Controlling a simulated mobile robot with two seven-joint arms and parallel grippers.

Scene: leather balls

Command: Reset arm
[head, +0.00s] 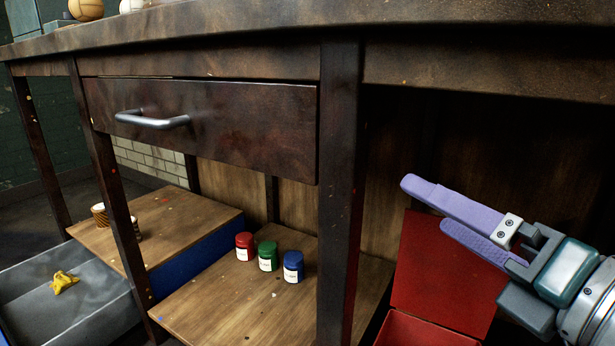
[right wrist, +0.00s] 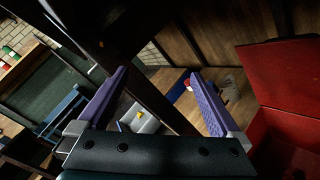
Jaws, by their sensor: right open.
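My right gripper (head: 428,205) is at the right of the head view, in front of the space under the dark wooden workbench (head: 420,62). Its two purple fingers point left and slightly up, apart, with nothing between them. In the right wrist view the same gripper (right wrist: 158,75) shows both fingers spread and empty. A red box with a raised lid (head: 445,275) is behind and below the fingers. My left gripper is in neither view.
A closed drawer (head: 210,125) with a metal handle and a bench leg (head: 340,190) stand left of the gripper. Red (head: 244,247), green (head: 267,256) and blue (head: 293,266) jars sit on the lower shelf. A grey bin (head: 95,290) holds a yellow item. A leather ball (head: 86,9) is on top.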

